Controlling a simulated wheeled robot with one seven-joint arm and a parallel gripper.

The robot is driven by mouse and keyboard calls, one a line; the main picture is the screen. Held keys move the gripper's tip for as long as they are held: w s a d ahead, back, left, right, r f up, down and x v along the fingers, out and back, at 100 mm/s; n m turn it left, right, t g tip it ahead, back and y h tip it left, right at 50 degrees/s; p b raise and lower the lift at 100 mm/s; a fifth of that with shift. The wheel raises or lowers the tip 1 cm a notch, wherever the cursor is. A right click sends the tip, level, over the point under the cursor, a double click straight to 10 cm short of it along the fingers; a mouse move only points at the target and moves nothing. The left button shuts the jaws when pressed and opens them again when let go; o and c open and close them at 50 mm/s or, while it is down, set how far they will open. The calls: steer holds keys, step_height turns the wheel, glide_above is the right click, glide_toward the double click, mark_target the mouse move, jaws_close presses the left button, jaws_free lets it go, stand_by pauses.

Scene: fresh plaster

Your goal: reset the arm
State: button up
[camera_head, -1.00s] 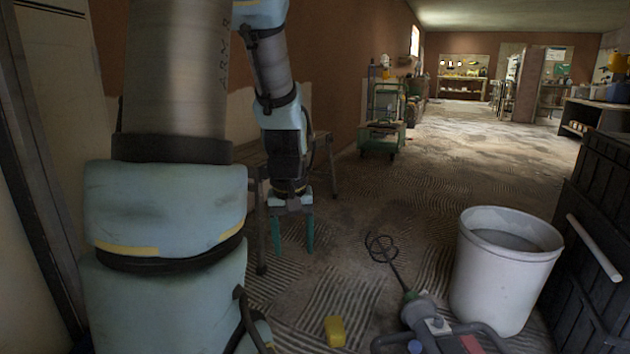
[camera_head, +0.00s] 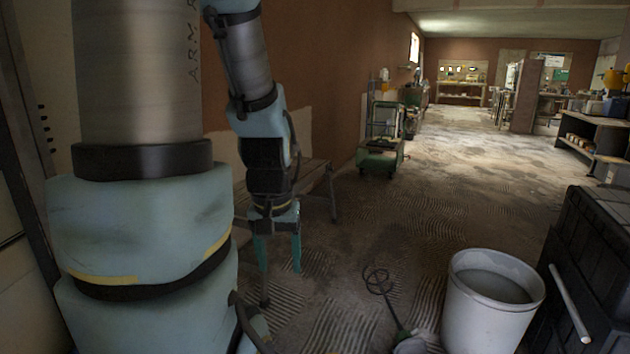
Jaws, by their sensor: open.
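My arm fills the left side of the head view, its large links close to the camera. Its forearm hangs down in front of the brown wall. At its lower end, my gripper (camera_head: 280,264) points down with its two teal fingers spread apart. Nothing shows between the fingers. The gripper hangs over the grooved floor, in front of a low bench (camera_head: 318,180) that my arm partly hides.
A white bucket (camera_head: 467,325) with grey contents stands at the lower right beside a black chest (camera_head: 598,250). A mixer with a wire whisk (camera_head: 378,280) lies left of the bucket. A green cart (camera_head: 380,158) stands by the wall. The mid-floor is clear.

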step_height(320, 180, up, 19)
steer(key=p, duration=1.7)
steer(key=shift+r, duration=0.1)
